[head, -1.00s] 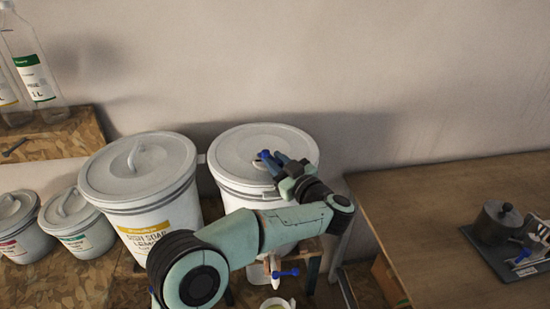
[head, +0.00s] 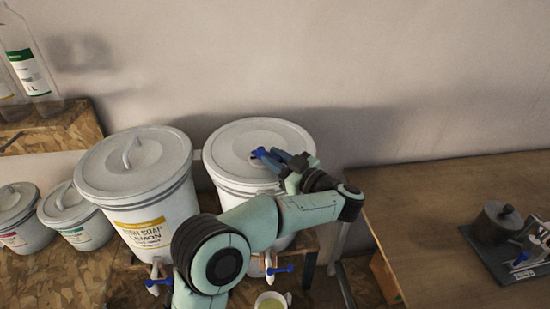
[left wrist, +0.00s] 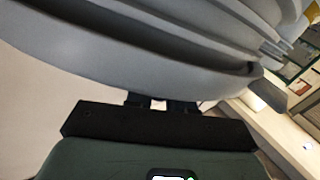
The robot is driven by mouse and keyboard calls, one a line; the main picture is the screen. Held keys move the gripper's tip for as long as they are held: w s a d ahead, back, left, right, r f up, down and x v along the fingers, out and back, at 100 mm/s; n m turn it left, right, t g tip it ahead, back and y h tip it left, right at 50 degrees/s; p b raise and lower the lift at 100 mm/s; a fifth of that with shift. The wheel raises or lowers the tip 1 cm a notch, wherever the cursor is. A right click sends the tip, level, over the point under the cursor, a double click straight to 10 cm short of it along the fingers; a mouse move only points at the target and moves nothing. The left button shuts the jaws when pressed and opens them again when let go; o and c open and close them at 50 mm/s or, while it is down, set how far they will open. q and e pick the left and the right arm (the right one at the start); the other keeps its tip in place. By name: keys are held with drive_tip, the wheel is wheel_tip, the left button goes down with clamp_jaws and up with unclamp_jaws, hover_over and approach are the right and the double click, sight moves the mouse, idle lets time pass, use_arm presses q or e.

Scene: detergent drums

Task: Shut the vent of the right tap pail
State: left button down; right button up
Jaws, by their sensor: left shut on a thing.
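The right tap pail (head: 228,183) is a white drum with a grey lid (head: 232,145) and a blue-handled tap (head: 278,269) low on its front. A small blue vent part (head: 259,153) shows on the lid at my left gripper's fingertips. My left gripper (head: 272,157) reaches over the lid from the right and is shut on this blue part. The fingers hide much of it, so its exact position is unclear. In the left wrist view, the finger bases (left wrist: 160,103) show below a large grey rim that hides the tips. My right gripper is not in view.
The left tap pail (head: 125,205), labelled dish soap lemon, stands close beside it. Its lid has a handle. Smaller pails (head: 75,215) stand farther left. A cup (head: 270,301) sits below the right tap. A wooden table (head: 430,220) with a dark pot (head: 495,224) is at right.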

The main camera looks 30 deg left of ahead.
use_arm(q)
drive_tip(key=c, duration=1.2)
unclamp_jaws()
drive_tip(key=shift+o, duration=0.2)
drive_tip(key=shift+d, duration=0.1)
drive_tip(key=b+v, duration=0.1)
drive_tip(key=v, duration=1.2)
drive_tip(key=shift+d+b, duration=0.15)
drive_tip(key=shift+b, duration=0.15)
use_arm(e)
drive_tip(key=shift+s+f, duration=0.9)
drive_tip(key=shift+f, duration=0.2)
